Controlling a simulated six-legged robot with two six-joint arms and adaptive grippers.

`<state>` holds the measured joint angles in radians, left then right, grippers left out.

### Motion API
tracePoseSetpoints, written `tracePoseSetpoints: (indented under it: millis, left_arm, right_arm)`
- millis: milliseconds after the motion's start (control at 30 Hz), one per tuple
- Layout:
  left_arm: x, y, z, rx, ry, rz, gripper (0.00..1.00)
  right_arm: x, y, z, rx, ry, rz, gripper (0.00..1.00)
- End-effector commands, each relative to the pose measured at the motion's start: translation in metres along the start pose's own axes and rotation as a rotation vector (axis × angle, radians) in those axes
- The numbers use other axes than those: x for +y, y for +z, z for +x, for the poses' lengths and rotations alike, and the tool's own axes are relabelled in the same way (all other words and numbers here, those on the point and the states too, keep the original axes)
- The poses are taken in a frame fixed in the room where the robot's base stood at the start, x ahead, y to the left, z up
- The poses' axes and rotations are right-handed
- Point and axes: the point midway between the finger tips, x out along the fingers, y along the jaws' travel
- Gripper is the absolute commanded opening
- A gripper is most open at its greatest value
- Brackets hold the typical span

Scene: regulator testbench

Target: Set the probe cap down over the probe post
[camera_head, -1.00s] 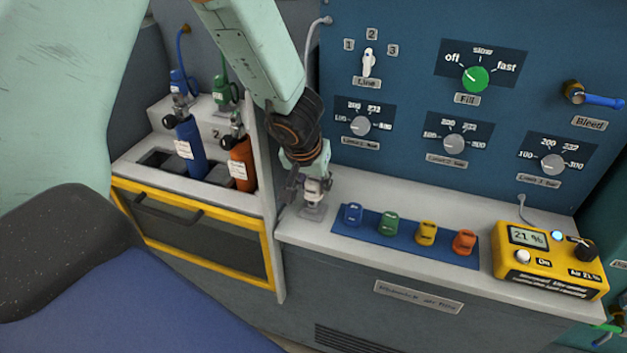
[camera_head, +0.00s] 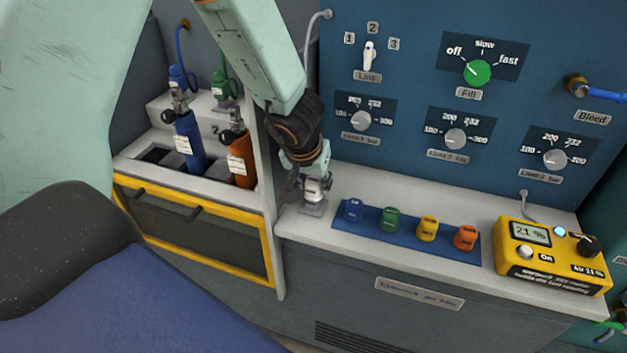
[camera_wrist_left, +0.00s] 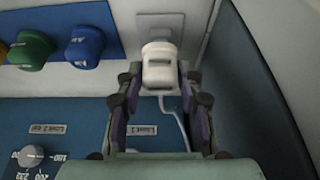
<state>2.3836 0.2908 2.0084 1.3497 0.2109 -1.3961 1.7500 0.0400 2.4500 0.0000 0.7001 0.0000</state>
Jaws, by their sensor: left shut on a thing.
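The white probe cap (camera_head: 313,189) is at the left end of the grey counter, above a small grey base plate (camera_head: 311,210). My left gripper (camera_head: 309,186) points down and is shut on the cap. In the left wrist view the cap (camera_wrist_left: 159,70) sits between the two fingers (camera_wrist_left: 160,82), with the grey plate (camera_wrist_left: 160,22) behind it. The probe post is hidden by the cap and fingers, so I cannot tell whether the cap touches it. My right gripper is not in view.
A blue mat (camera_head: 345,222) with blue, green, yellow and orange caps lies just right of the gripper. A partition (camera_head: 268,200) stands close on its left, with cylinders beyond. A yellow analyser (camera_head: 550,262) stands at the right. The knob panel (camera_head: 420,80) rises behind.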

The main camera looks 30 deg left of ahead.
Motion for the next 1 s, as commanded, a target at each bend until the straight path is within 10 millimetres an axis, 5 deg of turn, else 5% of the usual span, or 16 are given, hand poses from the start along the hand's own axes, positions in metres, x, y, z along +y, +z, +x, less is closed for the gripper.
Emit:
tracePoseSetpoints:
  millis: [967,1000]
  left_arm:
    - [0.000,0.005,0.013,0.001,0.000,0.000,0.00]
    - [0.000,0.005,0.012,0.001,0.000,0.000,0.41]
  right_arm:
    - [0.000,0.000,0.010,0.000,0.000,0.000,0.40]
    - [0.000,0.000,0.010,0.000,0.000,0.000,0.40]
